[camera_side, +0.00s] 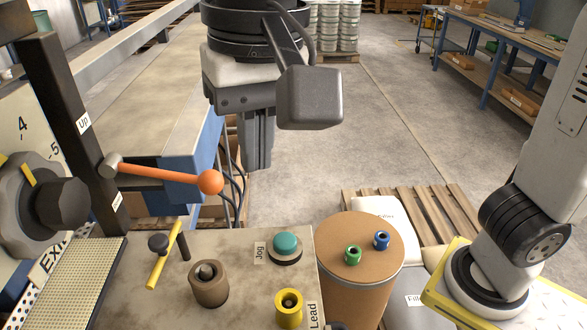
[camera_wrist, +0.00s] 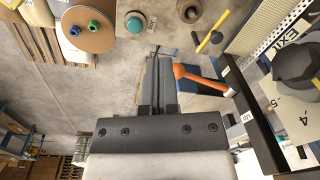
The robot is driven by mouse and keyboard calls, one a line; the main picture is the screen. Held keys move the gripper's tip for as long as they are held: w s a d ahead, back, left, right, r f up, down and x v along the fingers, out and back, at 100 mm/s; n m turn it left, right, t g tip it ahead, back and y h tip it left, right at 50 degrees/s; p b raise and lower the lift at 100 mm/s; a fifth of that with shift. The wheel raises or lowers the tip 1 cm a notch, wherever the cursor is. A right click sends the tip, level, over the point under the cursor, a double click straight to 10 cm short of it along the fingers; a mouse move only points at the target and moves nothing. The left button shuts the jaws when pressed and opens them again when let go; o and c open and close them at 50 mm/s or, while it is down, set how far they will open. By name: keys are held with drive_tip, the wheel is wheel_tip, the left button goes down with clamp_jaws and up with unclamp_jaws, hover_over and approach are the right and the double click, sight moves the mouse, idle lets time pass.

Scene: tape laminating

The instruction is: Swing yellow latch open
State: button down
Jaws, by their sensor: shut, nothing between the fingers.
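The yellow latch (camera_side: 164,256) is a thin yellow bar on the left of the worktable top, lying at a slant beside a dark knob and a short dark peg. In the wrist view the yellow latch (camera_wrist: 204,46) is near the top, right of centre. My gripper (camera_side: 258,167) is above and behind the table, well apart from the latch, with its fingers pointing down. It also shows in the wrist view (camera_wrist: 158,58), its two fingers together and empty.
An orange-knobbed lever (camera_side: 165,174) sticks out from a dark post between my gripper and the latch. A brown holder (camera_side: 209,288), a teal Jog button (camera_side: 285,246) and a yellow ring (camera_side: 289,309) stand on the table. A round drum (camera_side: 360,240) stands to the right.

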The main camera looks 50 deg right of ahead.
sight(163, 247)
drive_tip(key=a+n, duration=0.1)
drive_tip(key=n, duration=0.3)
drive_tip(key=w+a+f+n+t+y, duration=0.1)
drive_tip(key=n, duration=0.3)
drive_tip(key=w+a+f+n, duration=0.1)
drive_tip(key=n, duration=0.3)
drive_tip(key=shift+w+a+f+t, duration=0.15)
drive_tip(key=shift+a+f+t, duration=0.1)
drive_tip(key=shift+a+t, duration=0.05)
drive_tip(key=shift+f, duration=0.15)
drive_tip(key=x, duration=0.9)
drive_tip(key=shift+a+f, duration=0.1)
drive_tip(key=shift+w+a+f, duration=0.45)
drive_tip(key=shift+w+f, duration=0.05)
drive_tip(key=shift+w, duration=0.15)
drive_tip(key=shift+w+a+f, duration=0.2)
drive_tip(key=shift+w+a, duration=0.2)
drive_tip(key=shift+w, duration=0.05)
drive_tip(key=shift+w+a+f, duration=0.2)
drive_tip(key=shift+w+a, duration=0.15)
drive_tip(key=shift+w, duration=0.15)
